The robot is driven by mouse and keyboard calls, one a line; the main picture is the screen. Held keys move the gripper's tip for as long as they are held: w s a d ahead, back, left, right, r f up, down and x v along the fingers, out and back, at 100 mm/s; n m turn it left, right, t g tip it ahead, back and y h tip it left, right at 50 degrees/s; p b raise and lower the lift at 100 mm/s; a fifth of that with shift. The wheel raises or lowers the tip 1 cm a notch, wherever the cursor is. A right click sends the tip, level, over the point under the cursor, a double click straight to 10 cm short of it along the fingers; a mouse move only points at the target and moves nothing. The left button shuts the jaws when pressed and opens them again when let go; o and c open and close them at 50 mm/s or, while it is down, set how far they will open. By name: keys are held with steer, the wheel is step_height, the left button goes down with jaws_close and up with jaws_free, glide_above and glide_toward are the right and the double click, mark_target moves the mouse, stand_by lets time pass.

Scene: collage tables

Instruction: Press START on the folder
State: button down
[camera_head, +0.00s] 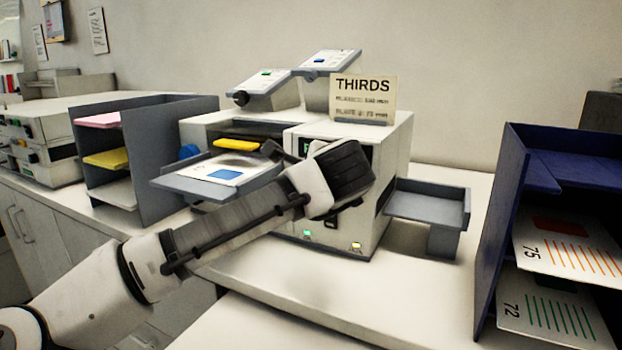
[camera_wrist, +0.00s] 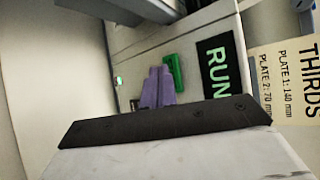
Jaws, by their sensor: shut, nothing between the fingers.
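The folder (camera_head: 395,150) is a pale box machine on the counter, with a sheet on its grey feed tray (camera_head: 180,186) at the left. Its dark display (camera_wrist: 222,72) reads RUN in green in the wrist view. A green START button (camera_wrist: 175,73) sits beside the display. My gripper (camera_wrist: 158,88) shows there as two purple fingers, shut together and empty, right beside the green button. I cannot tell whether they touch it. In the head view, my arm covers much of the folder's front, and the fingertips and button are hidden.
A sign (camera_head: 363,98) headed THIRDS stands on the folder, giving plate 1 as 140 mm. A grey output tray (camera_head: 430,193) is at the right. A grey shelf (camera_head: 150,150) stands left, a blue shelf (camera_head: 510,215) right. Lamps (camera_head: 307,233) glow low on the folder's front.

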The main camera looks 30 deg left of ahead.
steer(key=shift+s, duration=0.35)
steer(key=shift+s+d, duration=0.15)
steer(key=shift+s, duration=2.35)
steer(key=shift+s+f, duration=0.1)
